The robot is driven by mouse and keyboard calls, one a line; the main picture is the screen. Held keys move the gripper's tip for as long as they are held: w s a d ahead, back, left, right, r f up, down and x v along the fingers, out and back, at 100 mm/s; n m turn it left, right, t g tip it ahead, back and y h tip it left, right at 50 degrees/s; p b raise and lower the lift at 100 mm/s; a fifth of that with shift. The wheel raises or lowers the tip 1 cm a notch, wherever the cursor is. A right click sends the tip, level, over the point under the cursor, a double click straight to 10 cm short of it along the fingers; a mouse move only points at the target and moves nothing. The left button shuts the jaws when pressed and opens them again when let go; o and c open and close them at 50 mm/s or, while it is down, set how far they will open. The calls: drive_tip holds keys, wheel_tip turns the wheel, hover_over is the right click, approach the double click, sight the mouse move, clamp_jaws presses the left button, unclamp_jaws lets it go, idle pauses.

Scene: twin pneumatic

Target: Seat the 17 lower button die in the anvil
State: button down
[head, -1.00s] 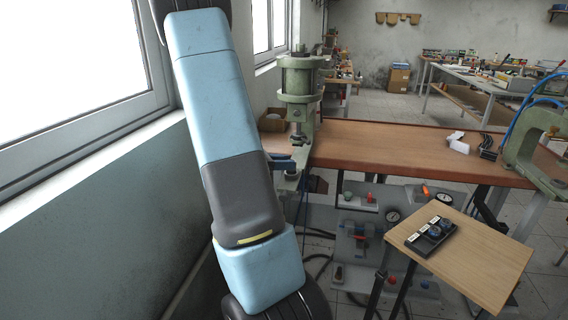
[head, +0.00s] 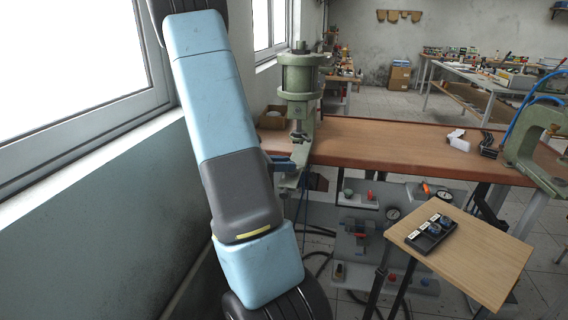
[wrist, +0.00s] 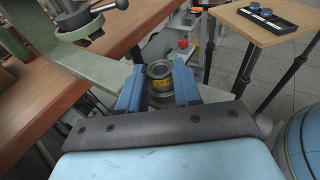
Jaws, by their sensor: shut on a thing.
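The die sits upright between the fingertips, over or at the lower arm of the green press (head: 299,84). In the head view, the blue fingers (head: 284,164) show at the press's lower jaw, partly behind my arm. The press's upper tool (wrist: 78,19) is up and to the left in the wrist view. The anvil seat is hidden by the fingers and die, so I cannot tell whether the die touches it.
A dark tray (head: 417,243) with blue-topped pieces lies on a small wooden stand (head: 480,262) at right. The brown bench (head: 390,143) runs behind the press. A second green press (head: 522,150) stands at far right. A control panel with gauges (head: 362,225) is below the bench.

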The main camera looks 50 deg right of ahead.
drive_tip(key=shift+f, duration=0.45)
drive_tip(key=c, duration=0.7)
unclamp_jaws()
drive_tip(key=v, duration=1.2)
drive_tip(key=shift+f, duration=0.15)
drive_tip(key=shift+a, duration=0.1)
